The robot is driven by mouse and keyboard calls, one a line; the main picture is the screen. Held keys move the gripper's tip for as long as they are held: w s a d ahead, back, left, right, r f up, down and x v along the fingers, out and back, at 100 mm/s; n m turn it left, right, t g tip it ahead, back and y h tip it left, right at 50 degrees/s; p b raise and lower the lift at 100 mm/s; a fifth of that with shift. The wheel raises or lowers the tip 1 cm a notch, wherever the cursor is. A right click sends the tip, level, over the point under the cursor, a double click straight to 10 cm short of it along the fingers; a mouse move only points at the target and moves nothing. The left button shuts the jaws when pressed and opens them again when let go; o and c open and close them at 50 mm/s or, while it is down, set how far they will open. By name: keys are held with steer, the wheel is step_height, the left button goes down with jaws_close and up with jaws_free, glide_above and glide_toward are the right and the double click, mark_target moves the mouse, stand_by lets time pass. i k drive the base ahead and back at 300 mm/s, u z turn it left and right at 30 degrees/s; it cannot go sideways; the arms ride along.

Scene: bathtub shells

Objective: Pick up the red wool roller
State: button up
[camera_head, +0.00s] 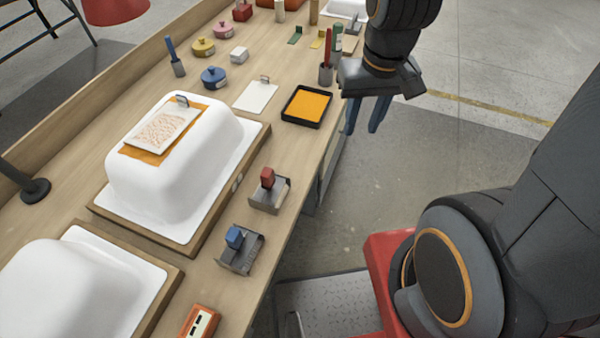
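A red-topped tool (267,178) sits upright in a small grey metal stand (272,197) near the table's right edge. It looks like the red roller, but its wool part cannot be made out. A similar blue-topped tool (235,238) sits in its own grey stand just nearer to me. My gripper (363,124) hangs past the table's right edge, farther up the picture than the red tool and to its right. Its two fingers point down, apart, with nothing between them. It touches neither tool.
A white tub shell (165,180) on a wooden-edged base stands left of the tools, with another white shell (75,285) nearer. Open floor (400,175) is right of the table.

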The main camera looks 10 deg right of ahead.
mark_target(269, 185)
steer(key=z, duration=0.25)
steer(key=k, duration=0.3)
steer(key=u, duration=1.05)
